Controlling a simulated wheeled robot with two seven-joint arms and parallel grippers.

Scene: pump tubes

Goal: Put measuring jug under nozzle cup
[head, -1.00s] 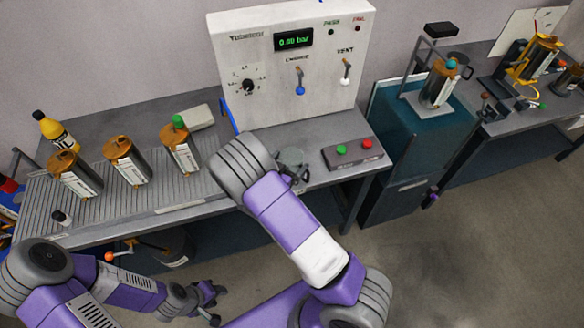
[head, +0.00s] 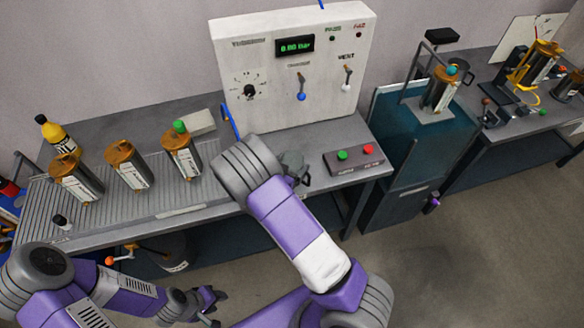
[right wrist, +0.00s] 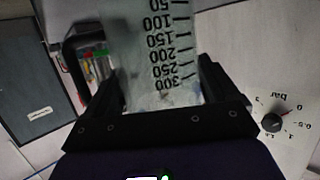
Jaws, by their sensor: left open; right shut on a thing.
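The measuring jug (right wrist: 150,40) is clear, with a black scale up to 300 that reads upside down in the right wrist view. My right gripper (right wrist: 160,78) is shut on it, with one finger on each side. In the head view the jug (head: 291,160) shows just past my right wrist, over the bench in front of the white pressure panel. My right forearm hides most of the right gripper there. My left gripper (head: 208,304) is open and empty, low in front of the bench. I cannot pick out the nozzle cup with certainty.
The white panel (head: 345,40) stands at the back of the bench. A button box (head: 355,160) with green and red buttons is right of the jug. Several pump canisters (head: 128,163) stand on the ribbed left section. A teal cabinet (head: 405,170) with a canister stand is further right.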

